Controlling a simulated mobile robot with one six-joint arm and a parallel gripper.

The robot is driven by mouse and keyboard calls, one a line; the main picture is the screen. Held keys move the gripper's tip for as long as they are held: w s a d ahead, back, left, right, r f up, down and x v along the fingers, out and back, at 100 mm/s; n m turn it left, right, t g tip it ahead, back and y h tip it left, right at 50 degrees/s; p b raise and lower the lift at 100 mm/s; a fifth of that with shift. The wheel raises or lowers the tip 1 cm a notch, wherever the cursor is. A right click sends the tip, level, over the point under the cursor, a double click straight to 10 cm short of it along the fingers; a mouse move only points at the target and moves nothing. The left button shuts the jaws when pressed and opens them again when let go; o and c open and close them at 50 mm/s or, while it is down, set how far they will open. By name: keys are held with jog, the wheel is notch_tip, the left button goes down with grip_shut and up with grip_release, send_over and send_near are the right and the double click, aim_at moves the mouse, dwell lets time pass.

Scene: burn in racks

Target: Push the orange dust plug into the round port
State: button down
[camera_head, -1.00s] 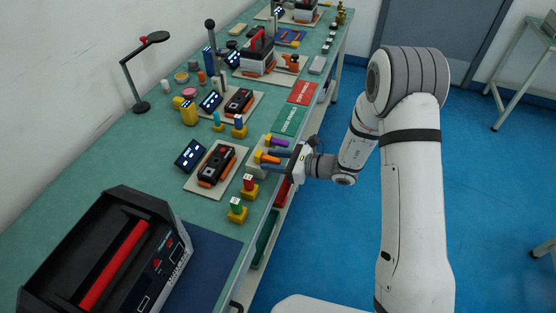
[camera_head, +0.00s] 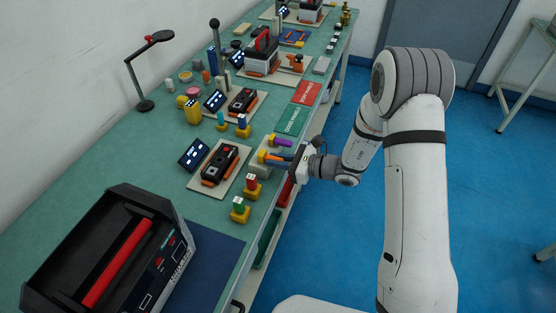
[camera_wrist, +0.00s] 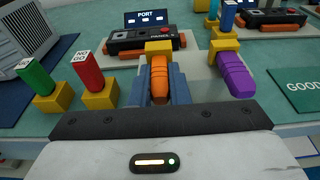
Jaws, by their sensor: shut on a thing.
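The orange dust plug (camera_wrist: 159,78) lies between the two blue fingers of my gripper (camera_wrist: 161,90) in the wrist view, with a finger against each side. Its far end meets a yellow block (camera_wrist: 159,47), a holder on a pale tray. In the head view my gripper (camera_head: 270,160) reaches over the bench edge at this tray, and the plug is partly hidden by the fingers. A black and orange device (camera_wrist: 125,42) stands beyond the holder, with a small screen reading PORT (camera_wrist: 150,18) behind it. The round port is too small to make out surely.
A purple plug (camera_wrist: 236,76) sits in its holder right of my gripper. Red (camera_wrist: 90,72) and green (camera_wrist: 36,78) gauges stand in yellow blocks to the left. A green sign (camera_wrist: 300,90) lies at the right. A black case (camera_head: 105,255) fills the near bench.

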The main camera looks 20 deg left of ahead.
jog(key=shift+v, duration=0.85)
dwell(1.1)
jog(key=shift+s+d+f+b, duration=0.15)
jog(key=shift+d+b, duration=0.15)
jog(key=shift+d, duration=0.65)
